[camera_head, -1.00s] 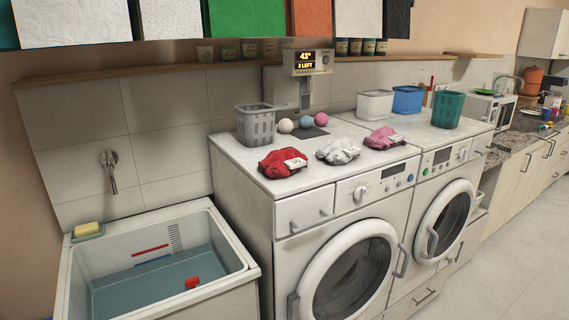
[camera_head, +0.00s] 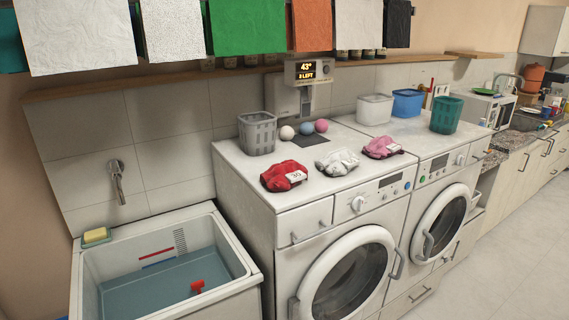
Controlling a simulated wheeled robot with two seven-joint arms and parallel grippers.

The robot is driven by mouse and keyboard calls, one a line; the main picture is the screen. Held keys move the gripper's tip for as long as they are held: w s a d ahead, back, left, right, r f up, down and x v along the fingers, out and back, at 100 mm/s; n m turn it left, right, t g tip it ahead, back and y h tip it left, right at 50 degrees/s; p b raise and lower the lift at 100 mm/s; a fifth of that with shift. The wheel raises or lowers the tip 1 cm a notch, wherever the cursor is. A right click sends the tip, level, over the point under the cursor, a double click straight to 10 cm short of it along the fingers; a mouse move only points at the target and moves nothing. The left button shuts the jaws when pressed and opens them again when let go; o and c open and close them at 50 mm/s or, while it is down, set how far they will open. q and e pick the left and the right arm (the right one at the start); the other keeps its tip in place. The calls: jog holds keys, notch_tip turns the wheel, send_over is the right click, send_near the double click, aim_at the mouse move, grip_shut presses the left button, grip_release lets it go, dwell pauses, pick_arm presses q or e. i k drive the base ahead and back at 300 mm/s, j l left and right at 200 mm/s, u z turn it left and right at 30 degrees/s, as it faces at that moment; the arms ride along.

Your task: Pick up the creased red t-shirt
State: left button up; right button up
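The creased red t-shirt (camera_head: 279,178) lies crumpled on top of the left washing machine, near its front left edge. A white tag marked with a number, seemingly 30, shows on its right side. A white-grey crumpled garment (camera_head: 338,162) lies to its right, and a pink one (camera_head: 382,148) lies further right. Neither of my grippers is in view.
A grey basket (camera_head: 257,134), several small balls and a display reading 43° (camera_head: 309,71) stand behind the garments. White (camera_head: 375,109), blue (camera_head: 407,102) and teal (camera_head: 446,114) containers stand at the back right. A water-filled sink (camera_head: 240,283) is at lower left. Cloths hang above.

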aim_at(283, 176)
jog(key=l+u, duration=0.1)
jog(key=l, duration=0.3)
jog(key=k+l+u, duration=0.1)
jog(key=l, duration=0.25)
jog(key=k+l+u, duration=0.1)
jog(key=l, duration=0.3)
jog(key=k+l+u, duration=0.1)
jog(key=l, duration=0.25)
jog(key=k+l+u, duration=0.1)
jog(key=l, duration=0.25)
